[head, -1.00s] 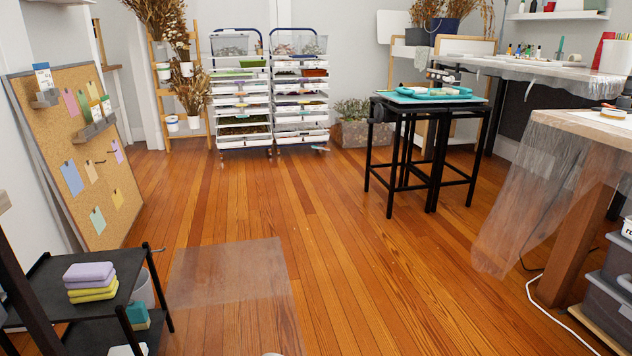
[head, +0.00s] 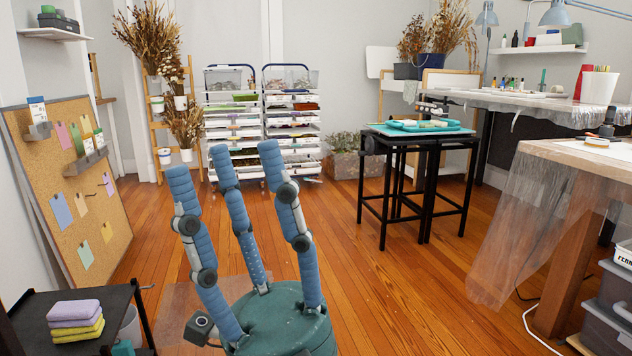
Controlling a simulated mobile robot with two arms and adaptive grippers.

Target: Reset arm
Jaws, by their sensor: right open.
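My right gripper (head: 224,162) stands upright in the lower middle of the head view, with its blue, jointed fingers pointing up. The fingers are spread apart and nothing is between them. Its round green-blue palm is at the bottom edge of the picture. My left gripper is not in view.
A black shelf (head: 28,310) with stacked sponges (head: 75,317) is at lower left, below a cork board (head: 40,165). A black stand (head: 382,190) holds a teal tray (head: 430,126). A plastic-draped table (head: 575,155) is at right. Wooden floor (head: 400,290) lies open between.

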